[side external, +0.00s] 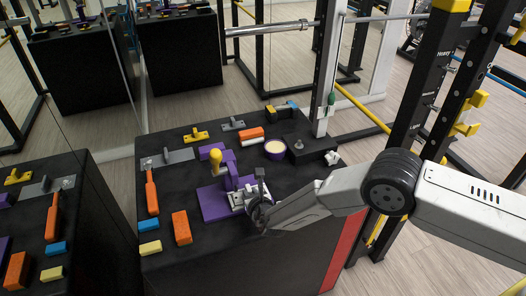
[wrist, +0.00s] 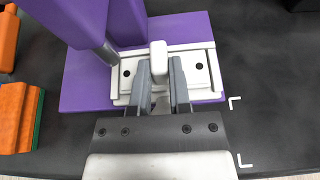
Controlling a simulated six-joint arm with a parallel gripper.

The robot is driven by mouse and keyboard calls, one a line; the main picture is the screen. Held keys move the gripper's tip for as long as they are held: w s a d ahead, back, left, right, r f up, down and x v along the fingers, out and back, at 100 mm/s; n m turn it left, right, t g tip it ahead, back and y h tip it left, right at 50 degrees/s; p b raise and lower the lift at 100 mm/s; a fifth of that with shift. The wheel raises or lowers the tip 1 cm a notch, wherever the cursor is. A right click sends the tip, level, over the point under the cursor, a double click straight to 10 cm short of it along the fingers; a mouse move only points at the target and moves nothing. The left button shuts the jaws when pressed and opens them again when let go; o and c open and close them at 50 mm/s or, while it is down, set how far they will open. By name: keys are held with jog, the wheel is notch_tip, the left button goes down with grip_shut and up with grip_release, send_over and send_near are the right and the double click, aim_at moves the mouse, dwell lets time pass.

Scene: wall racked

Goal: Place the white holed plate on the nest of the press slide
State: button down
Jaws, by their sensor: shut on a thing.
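The purple press (side external: 215,201) stands on the black table, with a yellow knob (side external: 215,160) on top. In the wrist view its purple base (wrist: 85,88) and a grey ram (wrist: 105,52) show. The press slide's nest (wrist: 122,98) is a pale rimmed frame on that base. The white holed plate (wrist: 199,67) lies within the frame's outline, with a dark hole towards each end and an upright white tab in the middle. My gripper (wrist: 161,75) is shut on this tab. I cannot tell whether the plate rests fully on the nest. The arm partly hides this spot in the side view.
Orange (side external: 182,228), blue (side external: 148,225) and yellow (side external: 150,248) blocks lie left of the press. An orange-handled tool (side external: 152,192) lies behind them. White corner marks (wrist: 243,160) lie on clear table.

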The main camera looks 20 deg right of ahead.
jog(key=c, duration=0.6)
grip_release()
jog(key=shift+f, duration=0.1)
jog(key=shift+r, duration=0.2)
jog(key=shift+v, duration=6)
